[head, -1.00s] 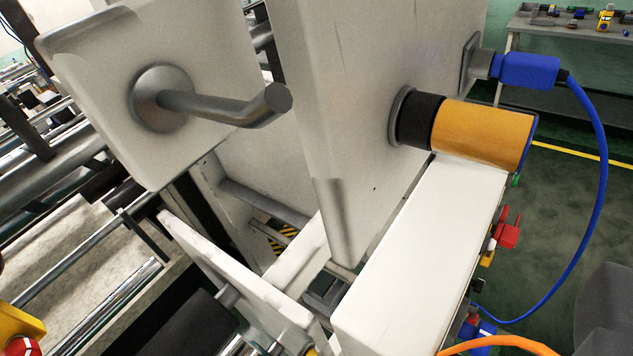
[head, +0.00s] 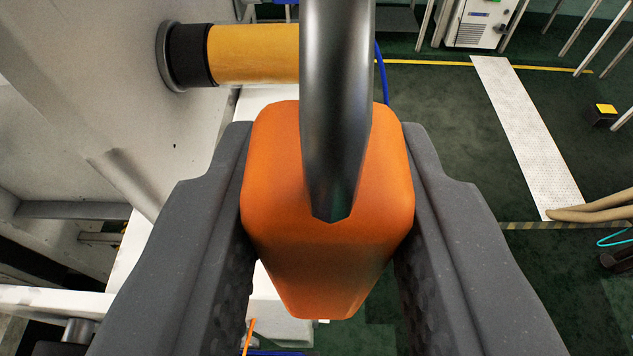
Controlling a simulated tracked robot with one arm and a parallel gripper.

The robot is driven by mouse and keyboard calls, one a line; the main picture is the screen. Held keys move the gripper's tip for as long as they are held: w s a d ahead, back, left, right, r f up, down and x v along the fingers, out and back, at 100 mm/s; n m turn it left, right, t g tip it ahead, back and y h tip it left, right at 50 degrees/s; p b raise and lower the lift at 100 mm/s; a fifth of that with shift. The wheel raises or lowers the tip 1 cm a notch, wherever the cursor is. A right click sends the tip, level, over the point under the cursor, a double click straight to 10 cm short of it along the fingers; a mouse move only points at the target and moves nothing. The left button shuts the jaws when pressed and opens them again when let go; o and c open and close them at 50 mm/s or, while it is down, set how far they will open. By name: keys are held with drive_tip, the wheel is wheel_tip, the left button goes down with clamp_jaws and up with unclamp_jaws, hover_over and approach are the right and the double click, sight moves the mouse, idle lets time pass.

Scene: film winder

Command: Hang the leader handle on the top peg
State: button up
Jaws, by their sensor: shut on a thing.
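My gripper (head: 325,150) fills the lower middle of the head view, with a dark grey finger on each side. It is shut on the orange body of the leader handle (head: 325,275). A thick dark metal hook (head: 337,90) rises from the front of the orange body and runs out of the top of the picture. Part of an orange cord (head: 248,337) shows below the handle by the left finger.
A yellow cylinder with a black collar (head: 252,54) sticks out of a white machine panel (head: 90,110) at the left, behind the handle. Part of a blue cable (head: 381,75) shows behind the hook. Open green floor with a pale walkway strip (head: 525,130) lies at the right.

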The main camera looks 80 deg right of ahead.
drive_tip(key=shift+w+a+p, duration=0.15)
drive_tip(key=shift+w+p, duration=0.85)
drive_tip(key=shift+w, duration=0.15)
drive_tip(key=shift+w+a+p, duration=0.1)
drive_tip(key=shift+w+p, duration=0.85)
drive_tip(key=shift+w, duration=0.2)
drive_tip(key=shift+r+p, duration=0.1)
drive_tip(key=shift+p, duration=1.25)
drive_tip(key=shift+w, duration=0.2)
drive_tip(key=shift+w+a, duration=0.1)
drive_tip(key=shift+w, duration=1.25)
drive_tip(key=shift+w, duration=0.75)
drive_tip(key=shift+w, duration=0.15)
